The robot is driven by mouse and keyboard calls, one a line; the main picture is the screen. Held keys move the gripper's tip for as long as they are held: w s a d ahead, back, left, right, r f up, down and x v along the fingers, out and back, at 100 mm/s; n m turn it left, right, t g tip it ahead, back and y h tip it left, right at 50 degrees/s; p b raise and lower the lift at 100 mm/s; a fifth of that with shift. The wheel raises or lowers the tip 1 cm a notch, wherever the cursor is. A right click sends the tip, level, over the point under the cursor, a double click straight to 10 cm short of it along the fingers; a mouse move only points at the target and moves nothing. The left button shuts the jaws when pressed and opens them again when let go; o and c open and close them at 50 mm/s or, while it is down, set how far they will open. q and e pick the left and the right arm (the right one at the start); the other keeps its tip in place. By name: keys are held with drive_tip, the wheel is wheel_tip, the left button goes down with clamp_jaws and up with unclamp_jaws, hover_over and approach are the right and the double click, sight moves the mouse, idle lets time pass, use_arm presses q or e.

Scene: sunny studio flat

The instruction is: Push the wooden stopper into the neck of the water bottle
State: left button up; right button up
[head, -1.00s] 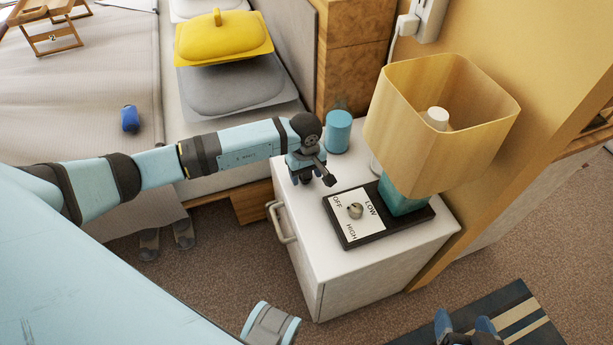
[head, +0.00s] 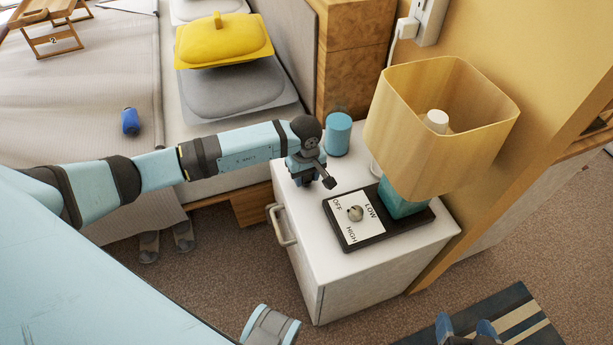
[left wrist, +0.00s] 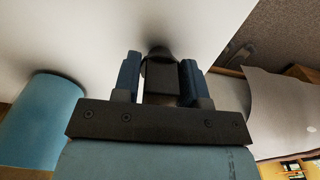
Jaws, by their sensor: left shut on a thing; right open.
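My left gripper (head: 312,180) reaches over the white nightstand, pointing down close to its top, beside the lamp's dark base. In the left wrist view its two blue fingers (left wrist: 159,78) are closed on a small dark thing (left wrist: 158,56). That thing is in shadow, so I cannot tell whether it is the wooden stopper. A blue cylinder (head: 338,134) stands on the nightstand just behind the gripper, apart from it; it also shows in the left wrist view (left wrist: 40,122). I cannot make out a bottle neck. My right gripper (head: 465,328) is open and empty at the bottom edge, low over the floor.
The nightstand (head: 310,245) carries a lamp (head: 430,125) with a wide shade and a dial panel (head: 352,217). A striped rug (head: 510,318) lies at lower right.

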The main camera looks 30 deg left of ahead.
use_arm(q)
drive_tip(key=shift+r+p, duration=0.65)
drive_tip(key=shift+r, duration=0.4)
drive_tip(key=shift+r+p, duration=0.8)
drive_tip(key=shift+r, duration=0.65)
